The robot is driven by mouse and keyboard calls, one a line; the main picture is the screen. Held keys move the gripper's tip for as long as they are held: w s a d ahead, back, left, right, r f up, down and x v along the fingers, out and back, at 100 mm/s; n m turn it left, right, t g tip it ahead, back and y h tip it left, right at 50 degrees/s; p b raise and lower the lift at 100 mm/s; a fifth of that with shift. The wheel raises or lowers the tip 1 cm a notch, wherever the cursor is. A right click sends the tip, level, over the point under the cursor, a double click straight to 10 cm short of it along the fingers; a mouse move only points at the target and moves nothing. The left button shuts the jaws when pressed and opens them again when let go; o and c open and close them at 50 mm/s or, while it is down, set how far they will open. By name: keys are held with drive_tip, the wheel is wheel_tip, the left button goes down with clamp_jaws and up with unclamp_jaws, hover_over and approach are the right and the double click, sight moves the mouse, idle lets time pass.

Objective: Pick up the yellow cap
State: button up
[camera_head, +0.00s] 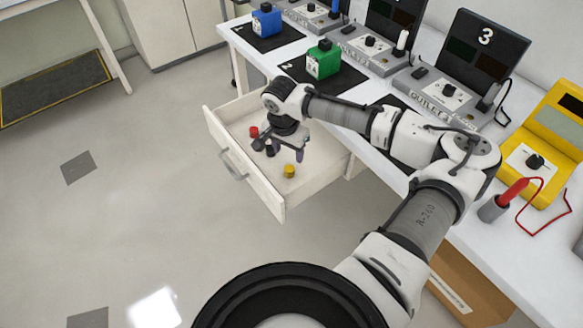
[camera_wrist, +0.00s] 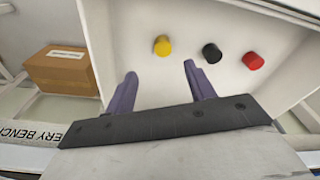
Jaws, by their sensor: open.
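The yellow cap (camera_head: 289,170) stands on the floor of the open white drawer (camera_head: 240,183), near its front right part. In the wrist view the yellow cap (camera_wrist: 162,46) is ahead of my gripper (camera_wrist: 158,75), between the lines of its two purple fingers and clear of them. My gripper (camera_head: 284,148) is open and empty, pointing down over the drawer beside the cap. A black cap (camera_wrist: 212,53) and a red cap (camera_wrist: 253,60) sit in a row to the right of the yellow one in the wrist view. The red cap (camera_head: 254,132) also shows in the head view.
The drawer's walls enclose the caps. The white bench (camera_head: 375,90) above carries a green container (camera_head: 323,60), a blue container (camera_head: 266,20), several grey devices and a yellow device (camera_head: 560,135). A cardboard box (camera_wrist: 62,70) lies beside the drawer. The floor left of the drawer is clear.

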sight(289, 169)
drive_tip(key=f, duration=0.3)
drive_tip(key=w+f+p, duration=0.1)
drive_tip(key=f, duration=0.2)
drive_tip(key=f+p, duration=0.1)
drive_tip(key=f, duration=0.3)
drive_tip(key=shift+w+d+f, duration=0.1)
drive_tip(key=shift+w+d, duration=0.05)
drive_tip(key=shift+c, duration=0.4)
drive_tip(key=c, duration=0.9)
